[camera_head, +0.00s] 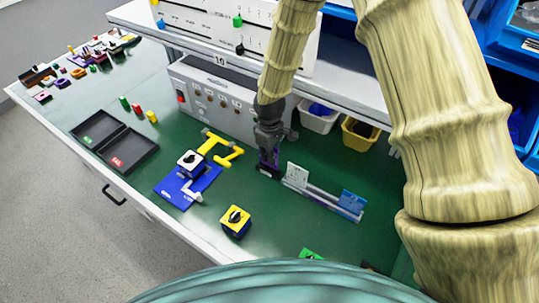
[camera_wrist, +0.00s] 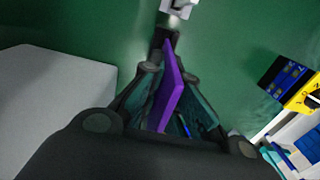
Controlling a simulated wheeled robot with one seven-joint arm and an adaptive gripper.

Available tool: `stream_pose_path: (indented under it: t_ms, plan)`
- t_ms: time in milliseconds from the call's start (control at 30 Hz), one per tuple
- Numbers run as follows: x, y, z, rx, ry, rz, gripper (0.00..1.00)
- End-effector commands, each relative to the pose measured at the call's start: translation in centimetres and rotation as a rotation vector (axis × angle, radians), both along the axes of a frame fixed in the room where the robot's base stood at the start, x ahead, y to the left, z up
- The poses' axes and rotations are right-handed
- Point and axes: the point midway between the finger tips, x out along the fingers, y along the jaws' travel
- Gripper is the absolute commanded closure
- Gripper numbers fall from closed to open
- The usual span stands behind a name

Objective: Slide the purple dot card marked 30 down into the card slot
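The purple card (camera_wrist: 170,85) is between the two fingers of my gripper (camera_wrist: 168,100) in the wrist view. Its face is edge-on, so no dots or number can be read. In the head view my gripper (camera_head: 269,150) points down, with a sliver of the purple card (camera_head: 275,157) showing. Directly below is a small dark block (camera_head: 267,171) at the left end of the grey card rail (camera_head: 322,195). The far end of the card meets or overlaps a dark block (camera_wrist: 164,40) in the wrist view. I cannot tell how deep it sits.
A white card (camera_head: 296,175) and a blue card (camera_head: 352,200) stand in the rail. A grey control box (camera_head: 215,100) is close behind. A yellow rotary switch (camera_head: 236,220), blue plate (camera_head: 188,187) and yellow frame (camera_head: 222,148) lie left.

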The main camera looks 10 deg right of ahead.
Motion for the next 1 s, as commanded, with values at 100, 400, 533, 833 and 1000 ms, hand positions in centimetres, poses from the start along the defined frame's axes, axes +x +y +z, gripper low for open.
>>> stream_pose_path:
  t_ms: [100, 400, 533, 833, 1000]
  plan:
    - [0.0, 0.0, 0.0, 0.000, 0.000, 0.000, 1.00]
    - [0.0, 0.0, 0.0, 0.000, 0.000, 0.000, 1.00]
    - [0.0, 0.0, -0.2, 0.000, 0.000, 0.000, 1.00]
    - [0.0, 0.0, -0.8, 0.000, 0.000, 0.000, 1.00]
    - [0.0, 0.0, -1.1, 0.000, 0.000, 0.000, 1.00]
